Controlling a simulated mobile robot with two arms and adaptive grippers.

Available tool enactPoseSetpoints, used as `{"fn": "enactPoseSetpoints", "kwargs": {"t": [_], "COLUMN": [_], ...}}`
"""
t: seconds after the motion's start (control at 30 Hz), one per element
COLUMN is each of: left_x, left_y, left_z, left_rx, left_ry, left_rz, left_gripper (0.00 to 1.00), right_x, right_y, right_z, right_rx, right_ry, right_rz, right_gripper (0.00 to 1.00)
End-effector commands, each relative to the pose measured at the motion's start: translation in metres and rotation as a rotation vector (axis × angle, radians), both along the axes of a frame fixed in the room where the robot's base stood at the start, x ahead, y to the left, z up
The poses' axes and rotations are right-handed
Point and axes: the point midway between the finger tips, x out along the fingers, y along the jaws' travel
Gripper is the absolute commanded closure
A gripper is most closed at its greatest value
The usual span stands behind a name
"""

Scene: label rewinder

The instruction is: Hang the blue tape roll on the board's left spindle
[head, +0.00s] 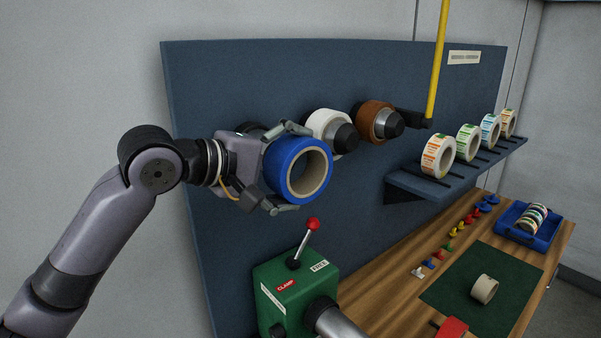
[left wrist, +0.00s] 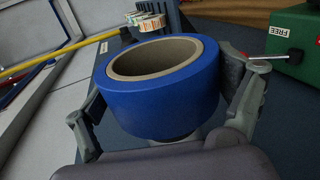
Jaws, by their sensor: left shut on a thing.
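The blue tape roll (head: 282,172) has a tan core and is in front of the left part of the blue-grey board (head: 240,85). My left gripper (head: 289,168) is shut on it, with one finger above and one below. In the left wrist view the roll (left wrist: 160,100) sits between both fingers of the gripper (left wrist: 165,115). The left spindle is largely hidden behind the gripper and roll; a dark round part (head: 252,130) shows just behind them. I cannot tell whether the roll is around a spindle. My right gripper is not in view.
A white roll (head: 318,122) and a brown roll (head: 368,112) hang on spindles close to the right. A yellow rod (head: 437,70) stands further right. A green clamp box (head: 278,285) with a red-knobbed lever (head: 307,238) is below. A shelf (head: 440,185) holds several label rolls.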

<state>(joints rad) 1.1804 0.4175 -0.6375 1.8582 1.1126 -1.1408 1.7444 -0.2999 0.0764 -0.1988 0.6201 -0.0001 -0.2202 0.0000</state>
Motion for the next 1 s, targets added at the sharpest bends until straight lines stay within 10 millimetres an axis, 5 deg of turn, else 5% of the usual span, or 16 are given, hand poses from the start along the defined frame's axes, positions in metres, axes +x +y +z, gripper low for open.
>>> {"fn": "enactPoseSetpoints", "kwargs": {"t": [0.67,1.0], "left_x": [0.033,0.05], "left_y": [0.025,0.036], "left_z": [0.001,0.004], "left_rx": [-0.002,-0.003], "left_ry": [0.0,-0.001], "left_rz": [0.0,0.0], "left_gripper": [0.46,0.46], "right_x": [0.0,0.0], "right_y": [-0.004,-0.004], "right_z": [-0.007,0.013], "right_rx": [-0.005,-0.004], "right_ry": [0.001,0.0], "right_rz": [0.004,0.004], "right_gripper": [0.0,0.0]}}
